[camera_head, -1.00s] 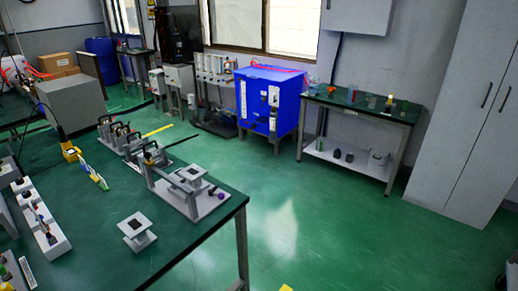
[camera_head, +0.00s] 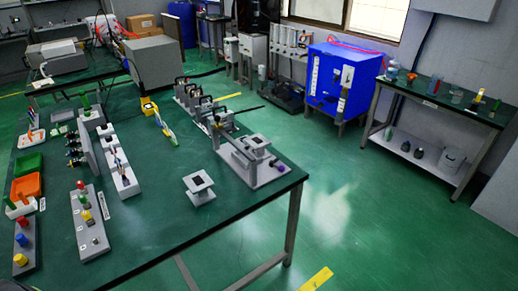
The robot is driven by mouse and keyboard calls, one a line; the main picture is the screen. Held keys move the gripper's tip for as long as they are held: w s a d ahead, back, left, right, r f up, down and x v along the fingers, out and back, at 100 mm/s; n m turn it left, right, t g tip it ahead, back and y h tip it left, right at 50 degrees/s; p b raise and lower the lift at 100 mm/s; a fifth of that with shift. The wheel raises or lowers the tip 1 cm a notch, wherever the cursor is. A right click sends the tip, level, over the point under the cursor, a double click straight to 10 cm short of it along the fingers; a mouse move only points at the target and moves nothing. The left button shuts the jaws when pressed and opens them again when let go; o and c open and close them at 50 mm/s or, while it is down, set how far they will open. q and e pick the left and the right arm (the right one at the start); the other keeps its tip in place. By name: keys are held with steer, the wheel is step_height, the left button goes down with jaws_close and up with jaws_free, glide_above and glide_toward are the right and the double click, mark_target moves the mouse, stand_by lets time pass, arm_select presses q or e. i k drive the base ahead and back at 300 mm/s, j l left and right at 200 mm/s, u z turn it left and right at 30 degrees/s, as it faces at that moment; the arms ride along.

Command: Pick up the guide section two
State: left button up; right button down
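Neither of my grippers shows. On the green-topped table (camera_head: 165,228) several grey pieces stand that could be guide sections, but I cannot tell which is section two. One grey assembly (camera_head: 252,170) with a raised bar and a square dark-centred top stands near the table's right corner. A small separate grey stand (camera_head: 199,188) with a square dark-centred plate is left of it, apart from it. A row of grey pieces with dark clamp-like tops (camera_head: 193,97) stands behind, along the far edge. No labels on them are readable.
Grey blocks with coloured knobs (camera_head: 89,222), an orange tray (camera_head: 27,187) and a green tray (camera_head: 28,164) fill the table's left side. Its front middle is bare. Open floor (camera_head: 370,235) lies to the right, before a blue cabinet (camera_head: 340,82) and a side table (camera_head: 440,93).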

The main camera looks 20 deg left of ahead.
mark_target(257, 142)
steer(key=u, duration=0.35)
steer(key=i+l+u, duration=0.75)
steer(key=l+u, duration=0.25)
steer(key=l, duration=0.15)
